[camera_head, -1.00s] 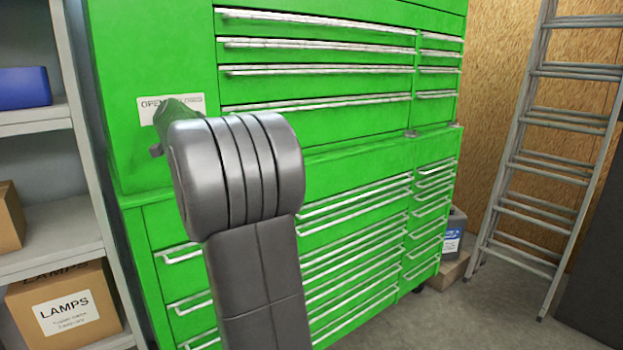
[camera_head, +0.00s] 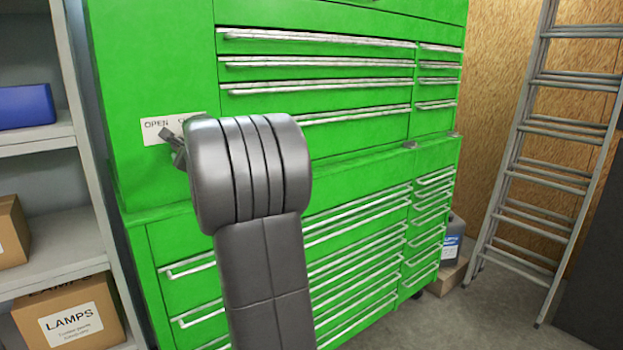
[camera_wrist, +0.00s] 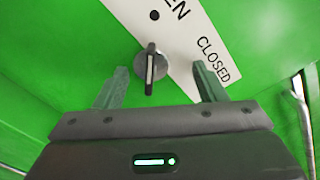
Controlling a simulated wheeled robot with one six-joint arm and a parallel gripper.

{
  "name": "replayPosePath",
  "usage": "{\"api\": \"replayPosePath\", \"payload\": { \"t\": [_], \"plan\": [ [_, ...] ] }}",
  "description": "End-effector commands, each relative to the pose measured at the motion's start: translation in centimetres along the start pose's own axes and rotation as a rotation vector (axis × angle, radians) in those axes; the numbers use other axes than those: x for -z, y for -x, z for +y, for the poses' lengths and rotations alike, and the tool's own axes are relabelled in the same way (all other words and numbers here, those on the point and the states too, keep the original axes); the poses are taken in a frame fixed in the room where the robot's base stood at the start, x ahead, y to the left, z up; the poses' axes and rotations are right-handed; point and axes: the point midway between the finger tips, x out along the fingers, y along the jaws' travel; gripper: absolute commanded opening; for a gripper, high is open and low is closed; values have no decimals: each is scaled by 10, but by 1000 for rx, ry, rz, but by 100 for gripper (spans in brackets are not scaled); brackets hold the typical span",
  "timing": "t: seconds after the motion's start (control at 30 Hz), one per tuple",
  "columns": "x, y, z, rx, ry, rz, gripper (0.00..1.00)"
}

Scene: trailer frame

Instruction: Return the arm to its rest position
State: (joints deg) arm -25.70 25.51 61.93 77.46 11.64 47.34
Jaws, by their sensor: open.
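My gripper (camera_wrist: 160,90) is open in the wrist view, with its two dark green fingers apart and nothing between them touching. Beyond the fingers is a grey rotary knob (camera_wrist: 151,68) on the green cabinet. The knob sits beside a white label plate (camera_wrist: 198,42) reading "CLOSED" and part of "OPEN". In the head view my grey arm (camera_head: 250,170) rises in front of the green cabinet (camera_head: 160,60) and hides part of its drawers. A small grey piece shows left of the arm, by the label plate (camera_head: 156,127); I cannot tell knob from gripper there.
A grey shelf (camera_head: 60,250) with a blue bin (camera_head: 25,107) and a LAMPS box (camera_head: 70,318) stands at left. A metal ladder (camera_head: 510,190) leans at right. Floor (camera_head: 450,315) is clear at lower right.

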Motion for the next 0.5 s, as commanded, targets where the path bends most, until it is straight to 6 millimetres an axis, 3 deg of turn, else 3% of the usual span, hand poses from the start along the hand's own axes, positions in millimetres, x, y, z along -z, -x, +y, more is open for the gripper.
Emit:
{"api": "replayPosePath", "payload": {
  "t": [0.5],
  "plan": [
    [1, 0, 0, 0, -67, 1, 65]
  ]
}}
